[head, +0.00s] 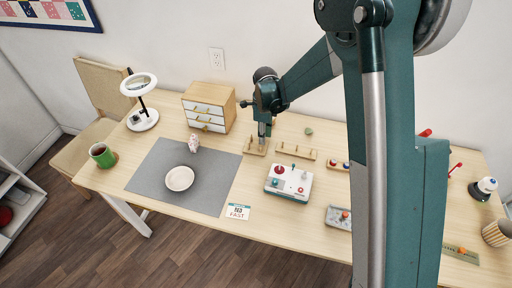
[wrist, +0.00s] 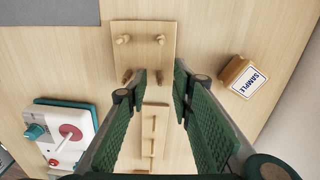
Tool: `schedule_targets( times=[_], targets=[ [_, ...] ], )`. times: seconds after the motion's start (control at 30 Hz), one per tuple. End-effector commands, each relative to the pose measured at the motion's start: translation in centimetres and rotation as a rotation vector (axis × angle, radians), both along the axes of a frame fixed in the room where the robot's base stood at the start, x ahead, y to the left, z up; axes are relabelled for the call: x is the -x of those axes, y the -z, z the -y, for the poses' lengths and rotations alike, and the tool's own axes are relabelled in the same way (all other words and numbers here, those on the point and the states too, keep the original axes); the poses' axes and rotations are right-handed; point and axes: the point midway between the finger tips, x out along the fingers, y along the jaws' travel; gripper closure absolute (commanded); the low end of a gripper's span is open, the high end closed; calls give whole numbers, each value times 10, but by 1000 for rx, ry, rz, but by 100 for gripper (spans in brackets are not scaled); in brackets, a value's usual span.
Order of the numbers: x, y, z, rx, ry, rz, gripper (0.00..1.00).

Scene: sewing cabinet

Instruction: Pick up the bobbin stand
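Two pegged wooden pieces are near my gripper, and I cannot tell for sure which is the bobbin stand. One is a square board with several short pegs (wrist: 143,36), also in the head view (head: 252,149). The other is a narrow strip with a row of pegs (wrist: 153,140), to the right of the board in the head view (head: 296,154). My gripper (wrist: 161,80) is open and empty, pointing down. In the wrist view its fingertips are by the board's lower edge, with the strip showing between the fingers. In the head view the gripper (head: 264,139) partly hides the board.
A white control box with a red knob (head: 289,184) stands in front of the strip. A wooden block labelled SAMPLE (wrist: 240,76) lies beside the board. A drawer cabinet (head: 208,107) is at the back left. A grey mat (head: 150,175) holds a white bowl (head: 180,178).

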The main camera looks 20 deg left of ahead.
Motion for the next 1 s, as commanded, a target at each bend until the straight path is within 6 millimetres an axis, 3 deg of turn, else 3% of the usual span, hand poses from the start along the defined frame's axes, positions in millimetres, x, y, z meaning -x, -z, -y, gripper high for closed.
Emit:
schedule_targets(
  times=[0.2,0.73,0.93,1.0],
  targets=[
    [0,15,0,0,0,0,76],
    [0,15,0,0,0,0,76],
    [0,15,0,0,0,0,100],
    [0,15,0,0,0,0,100]
  ],
)
